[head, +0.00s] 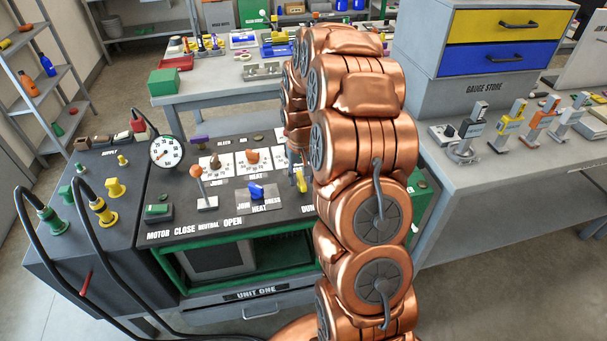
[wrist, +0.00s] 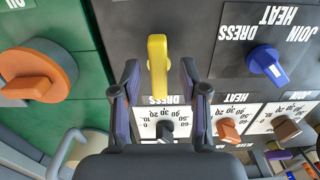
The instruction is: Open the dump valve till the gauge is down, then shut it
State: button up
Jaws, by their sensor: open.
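The dump valve's yellow lever handle (wrist: 157,62) stands on the dark panel in the wrist view, lengthwise between the fingers of my gripper (wrist: 158,75). The gripper is open, with a finger on either side and a visible gap to each. In the head view a small part of the yellow handle (head: 301,182) shows beside my copper arm, above a label partly hidden by the arm. The gauge (head: 168,152) is a round white dial at the panel's back left. Its needle is too small to read surely.
The panel also holds a blue selector (head: 257,191), an orange-knobbed lever (head: 198,182) and several timer dials. The wrist view shows an orange rotary switch (wrist: 38,78) on a green face. Black hoses (head: 97,240) run at the left. A grey bench (head: 500,175) stands right.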

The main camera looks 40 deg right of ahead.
jog(key=shift+w+d+f, duration=0.2)
jog(key=shift+d+f, duration=0.1)
jog(key=shift+w+d+f, duration=0.1)
jog(key=shift+d, duration=0.05)
jog(key=c, duration=0.8)
jog(key=shift+r, duration=0.2)
grip_shut()
